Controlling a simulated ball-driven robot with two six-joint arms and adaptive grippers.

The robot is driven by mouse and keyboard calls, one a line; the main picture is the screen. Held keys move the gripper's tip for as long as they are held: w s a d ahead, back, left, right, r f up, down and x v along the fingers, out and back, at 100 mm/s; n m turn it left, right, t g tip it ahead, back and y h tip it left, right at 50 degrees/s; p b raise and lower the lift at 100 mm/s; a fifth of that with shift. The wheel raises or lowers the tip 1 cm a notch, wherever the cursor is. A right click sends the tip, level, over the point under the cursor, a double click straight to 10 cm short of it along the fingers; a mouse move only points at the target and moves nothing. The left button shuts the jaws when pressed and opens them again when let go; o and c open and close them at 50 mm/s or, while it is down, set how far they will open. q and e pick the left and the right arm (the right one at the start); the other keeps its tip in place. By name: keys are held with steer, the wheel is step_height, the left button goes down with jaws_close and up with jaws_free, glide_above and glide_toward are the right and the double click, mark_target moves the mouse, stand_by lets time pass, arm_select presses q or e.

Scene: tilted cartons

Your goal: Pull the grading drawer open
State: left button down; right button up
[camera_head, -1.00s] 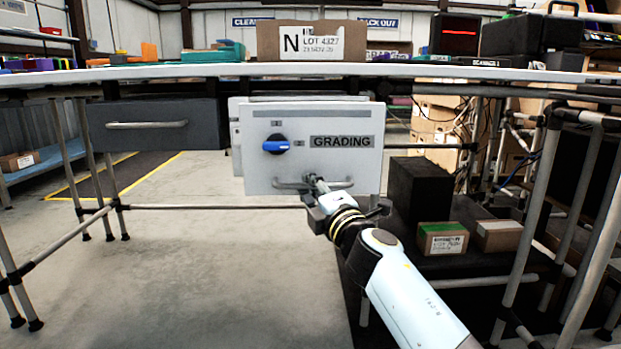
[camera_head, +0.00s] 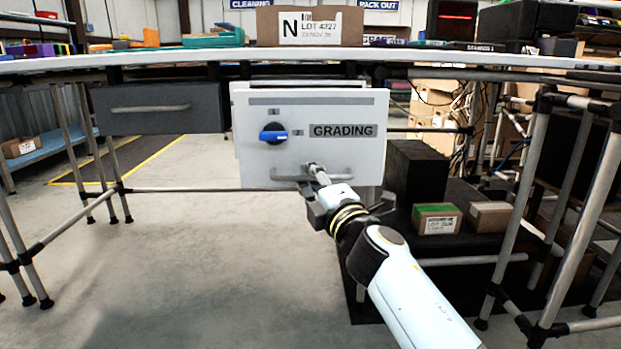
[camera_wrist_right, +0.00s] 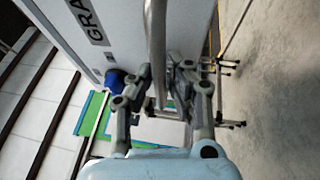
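The grading drawer (camera_head: 310,105) has a pale front with a GRADING label, a blue knob (camera_head: 273,134) and a grey bar handle (camera_head: 285,178) low on the front. Its front stands a little forward of a pale panel behind it. How far it is out is hard to tell. My right gripper (camera_head: 318,172) is at the handle. In the right wrist view the handle (camera_wrist_right: 155,35) runs between the fingers of my right gripper (camera_wrist_right: 162,80), which look closed in on it. The knob (camera_wrist_right: 115,80) shows beside the left finger. My left gripper is not in view.
A dark drawer (camera_head: 160,108) hangs to the left under the white bench top (camera_head: 150,64). A carton (camera_head: 310,26) marked N stands on the bench. Small boxes (camera_head: 437,219) and a black block (camera_head: 418,180) sit at right, near pipe legs. The floor (camera_head: 200,270) in front is clear.

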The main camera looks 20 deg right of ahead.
steer(key=o, duration=0.3)
steer(key=shift+s, duration=0.1)
steer(key=v, duration=1.2)
steer(key=shift+f, duration=0.15)
